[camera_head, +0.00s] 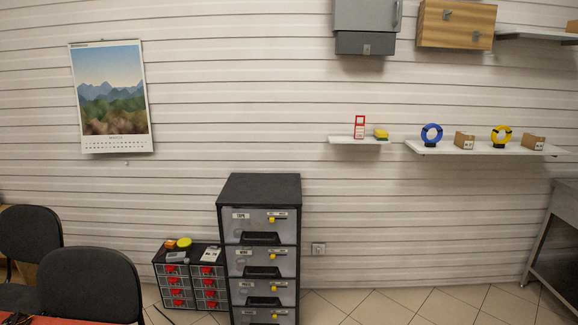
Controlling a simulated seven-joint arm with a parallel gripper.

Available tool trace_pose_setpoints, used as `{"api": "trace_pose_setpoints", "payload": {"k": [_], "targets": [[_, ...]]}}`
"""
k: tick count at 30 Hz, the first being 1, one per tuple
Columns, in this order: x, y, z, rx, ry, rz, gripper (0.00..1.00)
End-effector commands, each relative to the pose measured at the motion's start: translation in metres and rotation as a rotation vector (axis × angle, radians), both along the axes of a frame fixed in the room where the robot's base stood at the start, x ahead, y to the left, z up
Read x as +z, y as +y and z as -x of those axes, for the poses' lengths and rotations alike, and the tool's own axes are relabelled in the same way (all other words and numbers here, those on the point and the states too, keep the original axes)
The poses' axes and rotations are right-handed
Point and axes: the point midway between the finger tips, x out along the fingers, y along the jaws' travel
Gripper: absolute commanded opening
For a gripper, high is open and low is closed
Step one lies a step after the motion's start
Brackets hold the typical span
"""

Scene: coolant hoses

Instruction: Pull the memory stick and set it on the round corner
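I cannot make out a memory stick or a round corner in the head camera view. My gripper is not in view. At the bottom left corner, a strip of a red-orange surface (70,321) shows, with a small dark item (17,318) at its edge, cut off by the frame and too small to tell.
Two dark chairs (90,284) stand at the left. A tall drawer cabinet (262,189) and a low drawer unit (190,288) stand against the slatted wall. Shelves (480,149) with tape rolls and boxes hang at the right. A metal table (562,205) stands far right. The tiled floor between is clear.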

Motion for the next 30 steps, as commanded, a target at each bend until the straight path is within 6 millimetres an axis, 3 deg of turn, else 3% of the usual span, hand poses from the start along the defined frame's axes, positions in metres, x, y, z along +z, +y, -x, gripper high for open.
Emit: {"api": "trace_pose_setpoints", "payload": {"k": [14,30], "targets": [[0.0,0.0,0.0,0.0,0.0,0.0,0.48],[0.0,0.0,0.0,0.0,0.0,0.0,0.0]]}}
